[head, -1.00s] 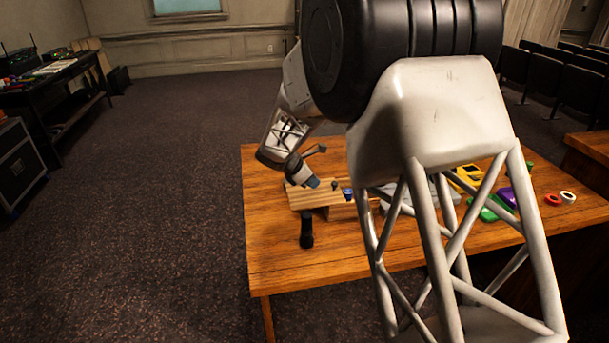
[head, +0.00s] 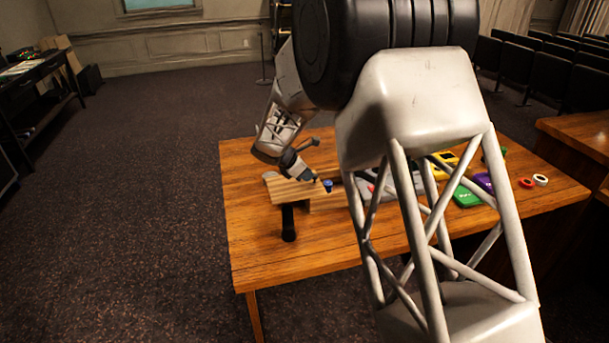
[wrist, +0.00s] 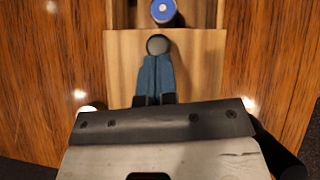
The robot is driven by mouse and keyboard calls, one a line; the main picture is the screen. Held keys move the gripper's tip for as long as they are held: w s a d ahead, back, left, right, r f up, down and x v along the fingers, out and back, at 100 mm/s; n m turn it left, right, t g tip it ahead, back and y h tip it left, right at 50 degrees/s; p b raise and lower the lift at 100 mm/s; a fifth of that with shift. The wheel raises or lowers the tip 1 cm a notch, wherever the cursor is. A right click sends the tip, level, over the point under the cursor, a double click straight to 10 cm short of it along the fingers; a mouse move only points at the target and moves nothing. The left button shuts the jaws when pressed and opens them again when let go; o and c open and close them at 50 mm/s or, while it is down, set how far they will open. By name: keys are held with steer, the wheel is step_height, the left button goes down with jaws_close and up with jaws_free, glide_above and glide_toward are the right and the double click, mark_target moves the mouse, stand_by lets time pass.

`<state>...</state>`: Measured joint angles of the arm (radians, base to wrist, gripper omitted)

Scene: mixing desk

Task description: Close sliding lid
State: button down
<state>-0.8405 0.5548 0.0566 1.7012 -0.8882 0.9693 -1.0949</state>
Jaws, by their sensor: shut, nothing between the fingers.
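A pale wooden box stands on the desk, with its open part (wrist: 205,14) at the top of the wrist view. Its flat wooden sliding lid (wrist: 200,68) lies below that opening and also shows in the head view (head: 290,191). A round grey knob (wrist: 157,44) stands on the lid near its edge by the opening. My gripper (wrist: 156,62) is shut and empty; its blue fingertips are over the lid, right behind the knob. I cannot tell whether they touch it. In the head view my gripper (head: 314,178) is low over the lid.
A blue-topped item (wrist: 163,11) sits in the open part of the box. A black cylindrical object (head: 289,222) stands by the lid's near side. Green (head: 467,196), yellow and purple items lie to the right.

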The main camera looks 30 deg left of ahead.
steer(key=w+d, duration=0.8)
steer(key=shift+w+d, duration=0.35)
steer(key=shift+d, duration=0.05)
steer(key=s+a, duration=0.2)
steer(key=s, duration=0.1)
steer(key=shift+s+a+r, duration=0.1)
steer(key=shift+a+r, duration=0.15)
steer(key=shift+r, duration=0.15)
steer(key=v, duration=1)
steer(key=shift+s, duration=0.1)
